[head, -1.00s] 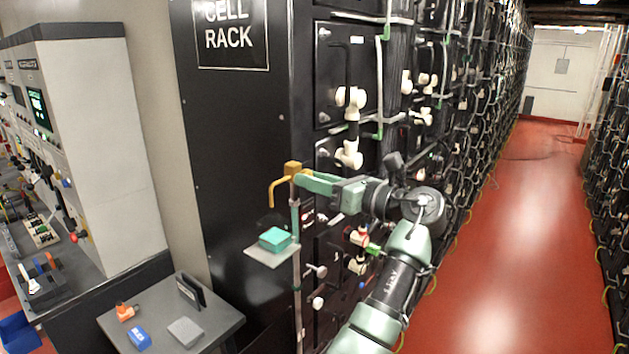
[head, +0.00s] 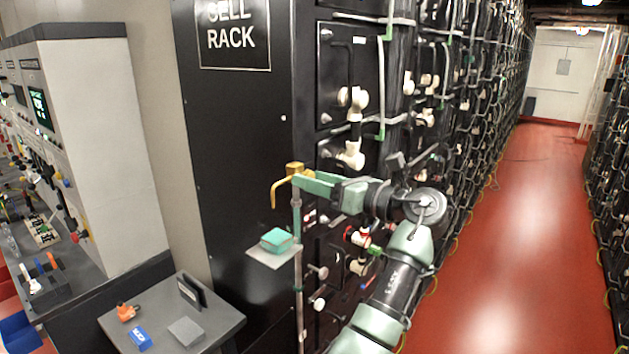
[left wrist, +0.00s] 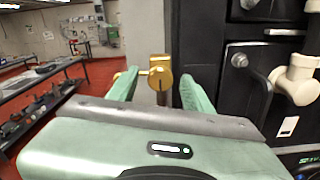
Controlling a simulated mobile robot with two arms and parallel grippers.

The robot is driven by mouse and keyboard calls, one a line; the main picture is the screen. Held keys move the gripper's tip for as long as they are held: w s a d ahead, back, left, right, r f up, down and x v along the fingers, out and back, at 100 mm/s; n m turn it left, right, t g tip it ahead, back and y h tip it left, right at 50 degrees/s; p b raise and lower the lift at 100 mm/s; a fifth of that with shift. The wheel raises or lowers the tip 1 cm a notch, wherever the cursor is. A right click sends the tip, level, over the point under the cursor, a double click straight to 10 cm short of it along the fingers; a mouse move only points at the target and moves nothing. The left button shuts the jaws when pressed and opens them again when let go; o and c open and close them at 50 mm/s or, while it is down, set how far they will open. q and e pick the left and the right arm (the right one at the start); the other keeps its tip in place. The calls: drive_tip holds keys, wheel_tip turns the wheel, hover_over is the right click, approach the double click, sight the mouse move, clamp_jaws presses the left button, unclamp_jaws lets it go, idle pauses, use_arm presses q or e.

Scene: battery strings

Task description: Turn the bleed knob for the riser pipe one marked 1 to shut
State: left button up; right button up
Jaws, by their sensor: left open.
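A thin riser pipe (head: 298,270) stands in front of the cell rack. On its top is a brass bleed fitting (head: 295,167) with a hooked spout pointing left and down. In the left wrist view the brass fitting (left wrist: 160,70) has a round, slotted knob face (left wrist: 160,79) and a small stub at its left. My left gripper (head: 297,181) is at the pipe top, its open fingers on either side of the fitting, with gaps visible in the left wrist view. I cannot read a 1 marking. My right gripper is not in view.
A small plate (head: 268,256) with a teal block (head: 276,240) sits beside the pipe. The black cell rack (head: 235,130) stands close behind, with white valves (head: 352,98). A low grey table (head: 215,318) holds small items at lower left. The red aisle (head: 520,220) is clear.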

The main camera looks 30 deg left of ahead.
use_arm(q)
drive_tip(key=d+b, duration=0.3)
drive_tip(key=d, duration=0.4)
drive_tip(key=shift+s+d, duration=0.3)
drive_tip(key=shift+w+f+b, duration=0.1)
drive_tip(key=shift+b, duration=0.2)
